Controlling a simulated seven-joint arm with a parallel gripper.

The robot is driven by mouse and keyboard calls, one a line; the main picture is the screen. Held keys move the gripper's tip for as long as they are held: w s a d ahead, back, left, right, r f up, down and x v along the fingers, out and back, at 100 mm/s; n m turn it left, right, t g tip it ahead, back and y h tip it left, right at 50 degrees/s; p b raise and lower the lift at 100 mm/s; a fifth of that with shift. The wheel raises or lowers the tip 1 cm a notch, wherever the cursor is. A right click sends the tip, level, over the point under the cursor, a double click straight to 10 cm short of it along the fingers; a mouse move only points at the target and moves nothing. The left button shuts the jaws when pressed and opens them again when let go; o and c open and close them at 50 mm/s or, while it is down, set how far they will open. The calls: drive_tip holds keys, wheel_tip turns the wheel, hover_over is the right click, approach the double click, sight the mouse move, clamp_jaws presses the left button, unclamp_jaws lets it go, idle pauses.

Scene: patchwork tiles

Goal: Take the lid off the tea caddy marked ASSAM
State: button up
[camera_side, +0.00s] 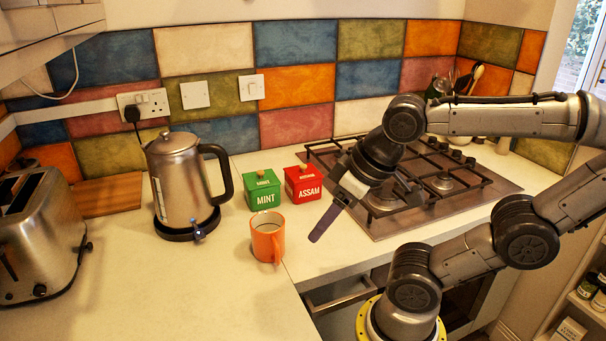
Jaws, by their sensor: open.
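The red caddy marked ASSAM (304,188) stands upright on the counter, left of the hob. Its lid (303,171) with a small knob is on top. A green caddy marked MINT (262,193) stands close to its left, also lidded. My gripper (362,212) is open and empty, to the right of the red caddy and near the hob's front left corner. One long dark finger points down and left, in front of the red caddy's right side in the picture. I cannot tell its exact distance from the caddy.
An orange mug (266,243) stands in front of the caddies. A steel kettle (180,185) on its base and a toaster (38,235) are at the left. The gas hob (455,205) with raised grates lies at the right. The front left counter (150,290) is clear.

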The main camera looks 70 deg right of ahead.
drive_tip(key=w+d+r+m+g+h, duration=0.2)
drive_tip(key=w+d+r+m+h, duration=0.1)
drive_tip(key=w+d+r+m, duration=0.9)
drive_tip(key=m+g, duration=0.3)
hover_over(303, 165)
drive_tip(key=a, duration=0.4)
wheel_tip(303, 165, down, 6)
drive_tip(key=f, duration=0.1)
drive_tip(key=x, duration=1.2)
drive_tip(key=shift+s+d+f, duration=0.25)
drive_tip(key=shift+f, duration=0.05)
clamp_jaws()
